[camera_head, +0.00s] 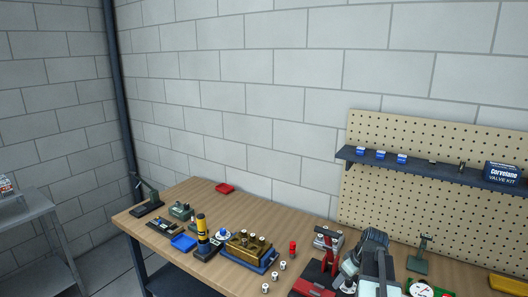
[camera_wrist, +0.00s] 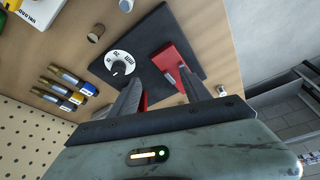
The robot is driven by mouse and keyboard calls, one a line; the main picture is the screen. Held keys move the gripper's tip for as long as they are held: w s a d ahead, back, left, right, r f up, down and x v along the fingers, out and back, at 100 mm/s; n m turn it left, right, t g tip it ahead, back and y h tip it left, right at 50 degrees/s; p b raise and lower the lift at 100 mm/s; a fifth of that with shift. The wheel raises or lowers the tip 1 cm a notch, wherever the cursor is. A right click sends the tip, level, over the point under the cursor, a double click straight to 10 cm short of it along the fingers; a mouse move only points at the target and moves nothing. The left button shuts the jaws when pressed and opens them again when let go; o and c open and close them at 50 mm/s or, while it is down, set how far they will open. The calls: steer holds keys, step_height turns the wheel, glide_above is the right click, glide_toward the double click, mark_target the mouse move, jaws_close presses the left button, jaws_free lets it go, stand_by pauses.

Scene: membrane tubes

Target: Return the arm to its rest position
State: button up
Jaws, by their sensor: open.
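My gripper (camera_wrist: 162,76) is open in the wrist view, with its two grey fingers apart and nothing held between them. Beyond the fingers is a dark plate (camera_wrist: 152,32) with a white marked dial (camera_wrist: 119,64) and a red block (camera_wrist: 176,62). Another red part shows partly behind the left finger. In the head view my arm (camera_head: 372,248) reaches over the right part of the wooden workbench (camera_head: 290,222); its fingertips cannot be made out clearly there.
A red press-like tool (camera_head: 328,262) stands left of my arm. A pegboard (camera_head: 430,200) with a shelf (camera_head: 435,172) rises behind. Bench near the wall is partly clear.

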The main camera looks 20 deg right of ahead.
steer(key=w+a+f+n+b, duration=0.15)
steer(key=w+a, duration=0.25)
steer(key=a, duration=1.2)
steer(key=s+a+f+g+b, duration=0.1)
steer(key=a, duration=0.9)
steer(key=s+a+f+g, duration=0.1)
steer(key=a+f+g, duration=0.1)
steer(key=a, duration=0.7)
steer(key=shift+s+d+r+m+g+h, duration=0.1)
steer(key=shift+s+m+h, duration=0.1)
steer(key=shift+s+m, duration=0.6)
steer(key=shift+s+d+f+m+g+h, duration=0.1)
steer(key=shift+s+m+h, duration=0.1)
steer(key=shift+s+m, duration=0.6)
steer(key=shift+s+r+m+g+h, duration=0.1)
steer(key=shift+s+m+h, duration=0.1)
steer(key=shift+s+m, duration=0.55)
steer(key=shift+w, duration=0.15)
